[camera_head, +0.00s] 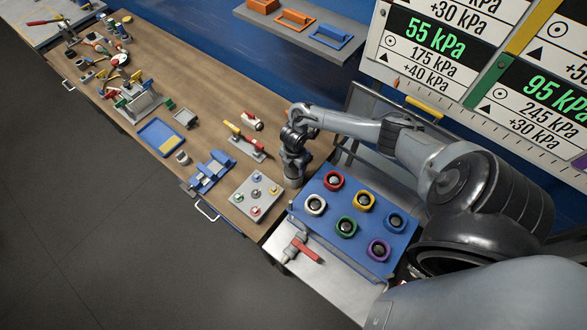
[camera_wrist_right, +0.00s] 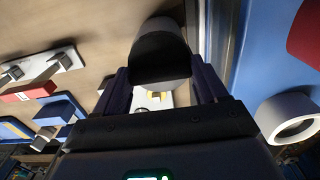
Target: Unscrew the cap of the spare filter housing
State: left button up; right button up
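The grey cylinder under my right gripper (camera_head: 294,158) looks like the spare filter housing (camera_head: 293,181); it stands near the right end of the wooden bench. In the right wrist view, a rounded body with a dark end face (camera_wrist_right: 160,58), apparently its cap, lies between or just past the two fingers of my right gripper (camera_wrist_right: 162,82). The fingers are spread about as wide as this body. I cannot tell whether they touch it. The arm and gripper partly hide the housing in the head view. My left gripper is not in view.
A blue panel (camera_head: 326,218) with several coloured ring ports is close on the right. A grey plate with knobs (camera_head: 253,213), a blue fixture (camera_head: 207,177) and a red-yellow tool on a stand (camera_head: 244,140) are to the left. A red-handled valve (camera_head: 299,250) is in front.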

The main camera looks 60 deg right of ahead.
jog(key=c, duration=0.6)
jog(key=n+b, duration=0.2)
jog(key=n, duration=0.1)
jog(key=shift+d+f, duration=0.1)
jog(key=shift+f, duration=0.05)
jog(key=shift+n+b, duration=0.6)
jog(key=shift+n, duration=0.5)
jog(key=shift+r, duration=0.2)
jog(key=shift+n, duration=0.3)
